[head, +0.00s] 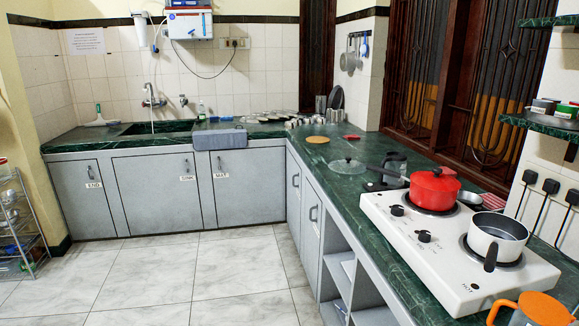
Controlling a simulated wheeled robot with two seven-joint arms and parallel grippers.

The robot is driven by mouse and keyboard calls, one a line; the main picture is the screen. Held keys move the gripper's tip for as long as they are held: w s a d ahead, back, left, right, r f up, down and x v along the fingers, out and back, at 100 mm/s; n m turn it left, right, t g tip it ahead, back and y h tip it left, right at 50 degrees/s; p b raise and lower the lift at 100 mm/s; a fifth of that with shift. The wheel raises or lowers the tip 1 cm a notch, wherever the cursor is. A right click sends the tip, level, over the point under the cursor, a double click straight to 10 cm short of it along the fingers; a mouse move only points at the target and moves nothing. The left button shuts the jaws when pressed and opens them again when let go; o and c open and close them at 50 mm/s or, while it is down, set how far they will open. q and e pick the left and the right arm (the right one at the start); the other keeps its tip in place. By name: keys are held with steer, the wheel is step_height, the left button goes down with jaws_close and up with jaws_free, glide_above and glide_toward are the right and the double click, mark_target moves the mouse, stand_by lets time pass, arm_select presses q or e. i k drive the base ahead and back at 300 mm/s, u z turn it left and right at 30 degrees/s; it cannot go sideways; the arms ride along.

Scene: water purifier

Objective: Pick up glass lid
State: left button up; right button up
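A glass lid (348,165) with a dark knob lies on the green marble counter, left of and behind the white stove. It looks like a clear, shallow disc lying knob up. Neither of my grippers shows in the head view.
The white stove (452,254) holds a red pot (434,190) and an open pan (497,236). The tiled floor (215,270) before the cabinets is clear.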

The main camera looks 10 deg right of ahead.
mark_target(347, 165)
steer(key=u, duration=0.45)
steer(key=i, duration=4.5)
steer(key=z, duration=2.55)
